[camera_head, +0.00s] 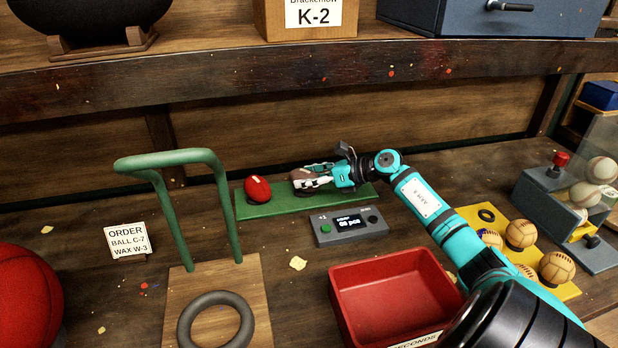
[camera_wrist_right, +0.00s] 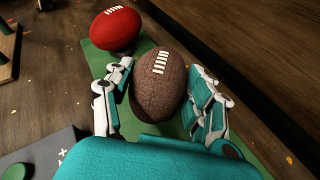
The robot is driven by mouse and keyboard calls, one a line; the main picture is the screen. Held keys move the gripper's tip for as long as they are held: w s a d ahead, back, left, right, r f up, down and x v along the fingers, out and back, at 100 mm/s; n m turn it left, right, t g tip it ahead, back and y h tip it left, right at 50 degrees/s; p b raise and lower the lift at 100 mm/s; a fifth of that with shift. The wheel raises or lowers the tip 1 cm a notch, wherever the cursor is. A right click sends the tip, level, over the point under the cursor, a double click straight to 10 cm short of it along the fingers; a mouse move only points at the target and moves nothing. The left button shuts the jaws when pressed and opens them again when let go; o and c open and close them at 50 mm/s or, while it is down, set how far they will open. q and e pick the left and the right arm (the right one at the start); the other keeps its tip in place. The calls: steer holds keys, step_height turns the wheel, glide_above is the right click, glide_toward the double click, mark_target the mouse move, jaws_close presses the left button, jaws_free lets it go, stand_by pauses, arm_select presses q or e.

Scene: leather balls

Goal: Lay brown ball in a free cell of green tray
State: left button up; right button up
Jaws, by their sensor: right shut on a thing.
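The brown ball (camera_head: 304,176) is an oval, pebbled football with white laces. In the right wrist view the brown ball (camera_wrist_right: 158,84) sits between the two fingers of my right gripper (camera_head: 318,177), which is shut on it. The green tray (camera_head: 275,207) is a long, flat strip at the back of the bench. The held ball is over the middle of the tray; I cannot tell whether it touches it. A red ball (camera_head: 258,189) with white laces sits at the tray's left end. It also shows in the right wrist view (camera_wrist_right: 114,26). My left gripper is not in view.
A grey counter box (camera_head: 349,226) stands just in front of the tray. A red bin (camera_head: 395,300) is nearer. A green metal frame (camera_head: 215,190) rises left of the tray. A yellow tray (camera_head: 494,225) with several tan balls is at right.

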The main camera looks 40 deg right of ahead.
steer(key=shift+f+b, duration=0.2)
steer(key=shift+b, duration=0.1)
steer(key=o, duration=1.3)
steer(key=shift+r+p, duration=0.3)
steer(key=shift+p, duration=0.05)
steer(key=shift+s+d, duration=0.15)
steer(key=shift+s, duration=0.15)
steer(key=b+v, duration=0.1)
steer(key=v, duration=1)
steer(key=shift+s+d+r+b, duration=0.1)
steer(key=shift+r+b, duration=0.1)
steer(key=shift+b, duration=0.2)
